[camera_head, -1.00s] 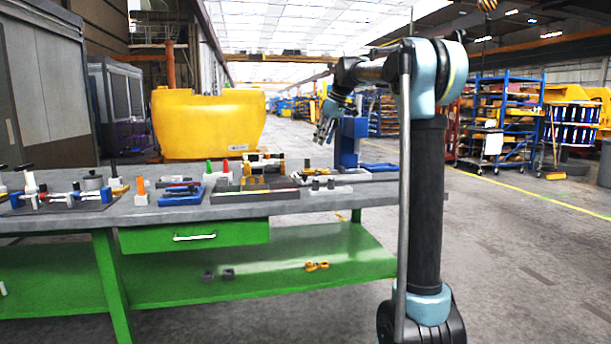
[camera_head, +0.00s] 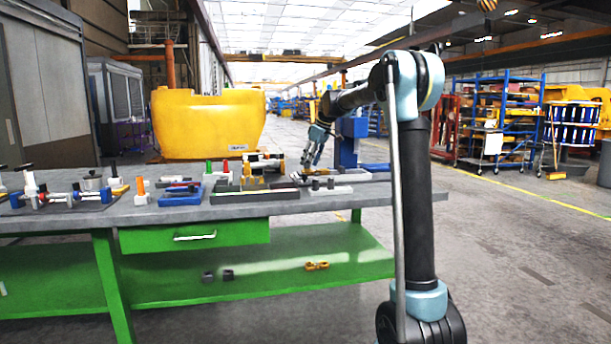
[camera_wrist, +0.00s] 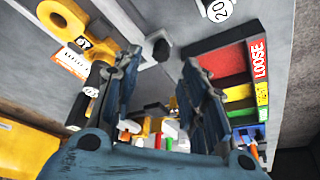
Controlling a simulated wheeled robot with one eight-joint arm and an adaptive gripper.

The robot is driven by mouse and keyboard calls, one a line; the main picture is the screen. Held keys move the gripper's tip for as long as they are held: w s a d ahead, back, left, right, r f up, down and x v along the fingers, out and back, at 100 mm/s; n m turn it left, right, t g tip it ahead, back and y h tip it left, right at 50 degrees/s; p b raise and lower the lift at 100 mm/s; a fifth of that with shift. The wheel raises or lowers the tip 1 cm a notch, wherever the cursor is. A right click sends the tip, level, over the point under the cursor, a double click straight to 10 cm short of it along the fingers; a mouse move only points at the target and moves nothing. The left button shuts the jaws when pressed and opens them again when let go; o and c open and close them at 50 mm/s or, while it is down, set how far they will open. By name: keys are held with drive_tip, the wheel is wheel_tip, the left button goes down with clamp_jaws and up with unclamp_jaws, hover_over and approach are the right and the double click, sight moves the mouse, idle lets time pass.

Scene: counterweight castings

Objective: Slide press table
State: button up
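A blue upright machine (camera_head: 347,148), which looks like a press, stands at the right end of the grey workbench (camera_head: 110,217). My gripper partly covers its left side, and I cannot make out its sliding table. My gripper (camera_head: 308,163) is low over the bench, just left of this machine. In the wrist view my gripper (camera_wrist: 160,68) has its two dark blue fingers apart, with nothing held between them. A small dark block (camera_wrist: 160,49) shows beyond the fingertips; I cannot tell what it belongs to.
In the wrist view, a tagged yellow part (camera_wrist: 68,22) is at left and a red-yellow-green strip reading LOOSE (camera_wrist: 222,65) at right. Fixtures and a blue tray (camera_head: 180,197) crowd the bench. A green drawer (camera_head: 235,234) is below. Open floor (camera_head: 500,260) is at right.

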drive_tip(key=shift+x, duration=3)
drive_tip(key=shift+a, duration=0.15)
clamp_jaws()
